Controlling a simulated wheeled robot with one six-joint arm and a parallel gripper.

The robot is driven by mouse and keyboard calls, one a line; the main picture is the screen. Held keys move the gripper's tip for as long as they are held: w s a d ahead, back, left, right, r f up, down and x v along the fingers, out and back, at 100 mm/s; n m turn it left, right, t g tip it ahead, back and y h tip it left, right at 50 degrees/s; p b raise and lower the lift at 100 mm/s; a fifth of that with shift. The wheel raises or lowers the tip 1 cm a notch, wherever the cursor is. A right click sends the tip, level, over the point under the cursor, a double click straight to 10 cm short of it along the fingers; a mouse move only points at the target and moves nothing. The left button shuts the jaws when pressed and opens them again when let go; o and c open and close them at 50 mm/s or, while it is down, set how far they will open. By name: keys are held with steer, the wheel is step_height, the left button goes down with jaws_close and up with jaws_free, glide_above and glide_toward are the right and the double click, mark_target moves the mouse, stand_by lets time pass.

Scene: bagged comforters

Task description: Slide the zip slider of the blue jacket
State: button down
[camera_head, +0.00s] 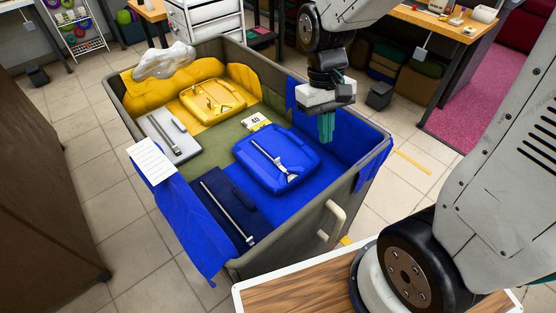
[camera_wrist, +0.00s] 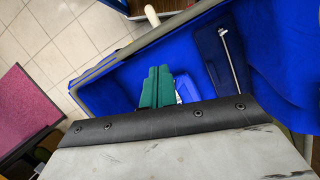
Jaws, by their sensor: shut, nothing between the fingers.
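The blue jacket (camera_head: 297,145) looks like a bright blue folded bundle lying in the right half of a large grey bin. A silver zip strip with a slider (camera_head: 283,165) runs diagonally across its top. My gripper (camera_head: 326,138) has green fingers, pointing down and pressed together with nothing between them. It hangs above the bin's right side, to the right of the blue jacket and apart from it. In the wrist view the shut fingers (camera_wrist: 156,88) stand beside a blue part of the jacket (camera_wrist: 187,88); the zip is hidden there.
The bin (camera_head: 225,50) has high rims around the bundles. It also holds a yellow bundle (camera_head: 235,98), a grey one (camera_head: 185,140) and a navy one (camera_head: 215,205), each with a zip strip. A clear plastic bag (camera_head: 163,62) lies at the back left rim. A card reading 40 (camera_head: 256,121) lies mid-bin.

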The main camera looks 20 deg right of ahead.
mark_target(260, 149)
steer(key=w+a+f+n+t, duration=0.1)
steer(key=w+f, duration=0.8)
steer(key=f, duration=0.2)
steer(key=w+a+f+n+t, duration=0.2)
steer(key=w+f, duration=0.7)
steer(key=f, duration=0.3)
steer(key=shift+w+a+f, duration=0.2)
steer(key=shift+w, duration=0.05)
steer(key=shift+s+f, duration=0.1)
steer(key=shift+f, duration=3.4)
steer(key=shift+w+a+f, duration=0.1)
steer(key=shift+w+a, duration=0.75)
steer(key=shift+w, duration=1.15)
steer(key=shift+w+a+f, duration=0.1)
steer(key=shift+w+a, duration=0.7)
steer(key=shift+w, duration=1.25)
steer(key=shift+w+a, duration=0.85)
steer(key=shift+w, duration=1.15)
steer(key=shift+s+d, duration=0.15)
steer(key=shift+s, duration=0.25)
steer(key=shift+w+r, duration=0.15)
steer(key=shift+r, duration=1.45)
steer(key=shift+w+r, duration=0.1)
steer(key=shift+r, duration=1.45)
